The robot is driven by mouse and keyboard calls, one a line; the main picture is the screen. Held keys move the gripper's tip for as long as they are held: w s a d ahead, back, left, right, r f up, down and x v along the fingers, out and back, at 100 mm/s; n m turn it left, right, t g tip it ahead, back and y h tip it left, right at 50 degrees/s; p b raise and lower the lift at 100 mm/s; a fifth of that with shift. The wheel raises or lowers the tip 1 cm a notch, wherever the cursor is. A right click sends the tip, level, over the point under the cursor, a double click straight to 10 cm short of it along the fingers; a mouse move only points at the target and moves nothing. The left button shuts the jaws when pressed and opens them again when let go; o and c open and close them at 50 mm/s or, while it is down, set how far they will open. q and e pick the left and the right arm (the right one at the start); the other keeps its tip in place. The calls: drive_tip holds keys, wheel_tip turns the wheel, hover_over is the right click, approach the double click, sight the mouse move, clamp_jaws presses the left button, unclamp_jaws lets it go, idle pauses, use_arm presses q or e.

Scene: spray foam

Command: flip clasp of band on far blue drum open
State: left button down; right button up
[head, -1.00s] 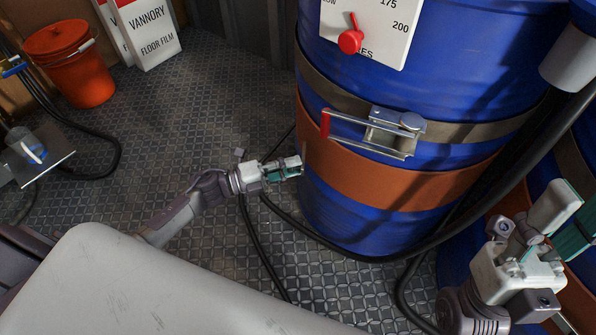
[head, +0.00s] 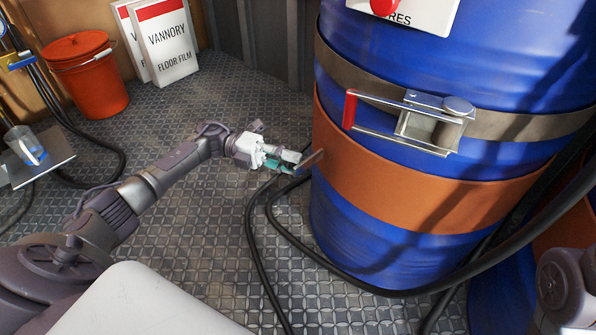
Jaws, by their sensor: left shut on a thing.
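The large blue drum (head: 365,240) stands at right of centre in the head view. A grey-brown band (head: 345,62) runs around it, above a wider orange band (head: 400,186). The metal clasp (head: 425,122) sits on the grey-brown band, with its red-tipped lever (head: 349,110) pointing left and lying along the drum. My left gripper (head: 296,160) is below and left of the clasp, by the drum's left side. My right gripper is out of view.
Part of another blue drum (head: 500,292) shows at lower right. Black hoses (head: 262,250) run along the floor and across the drum's front. An orange bucket (head: 88,82) and white boxes (head: 168,45) stand at back left.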

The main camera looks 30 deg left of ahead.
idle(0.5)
use_arm(q)
drive_tip(key=c, duration=0.9)
unclamp_jaws()
drive_tip(key=shift+a, duration=0.1)
drive_tip(key=a, duration=1.2)
drive_tip(key=shift+s, duration=0.25)
drive_tip(key=shift+d+f, duration=0.1)
